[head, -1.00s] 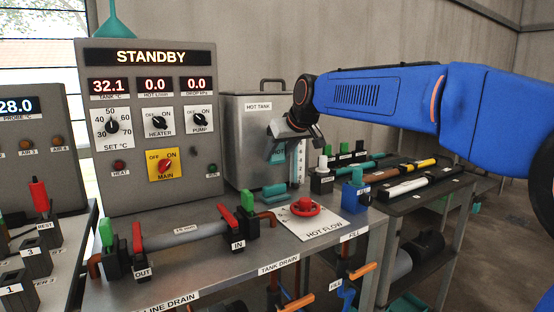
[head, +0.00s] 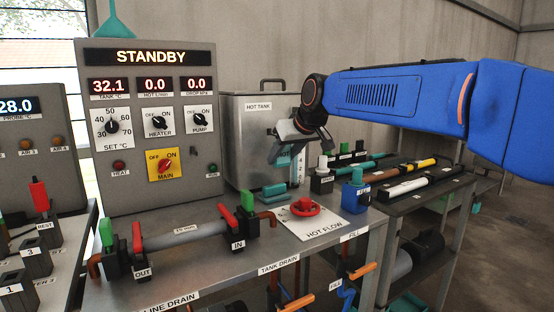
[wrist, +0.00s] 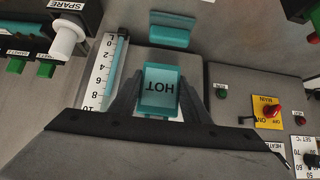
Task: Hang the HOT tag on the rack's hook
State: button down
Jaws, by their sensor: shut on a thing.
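My gripper (head: 298,145) is in front of the tank's face, above the bench. In the wrist view my gripper (wrist: 160,95) is shut on the teal HOT tag (wrist: 160,78), which sits between the two fingers with its lettering upside down. The tag (head: 284,160) shows in the head view below the fingers, partly covered by them. I cannot clearly make out the rack's hook. A small dark piece (head: 271,132) shows by the tank's face just left of my gripper; I cannot tell whether it is the hook.
The HOT TANK (head: 245,140) stands behind, with a scale strip (wrist: 105,75) beside the tag. A teal block (head: 274,190), a red valve wheel (head: 305,207) and a blue block (head: 355,195) stand on the bench below. The control panel (head: 150,130) is to the left.

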jog(key=s+d, duration=0.4)
jog(key=s, duration=0.3)
jog(key=shift+d, duration=0.3)
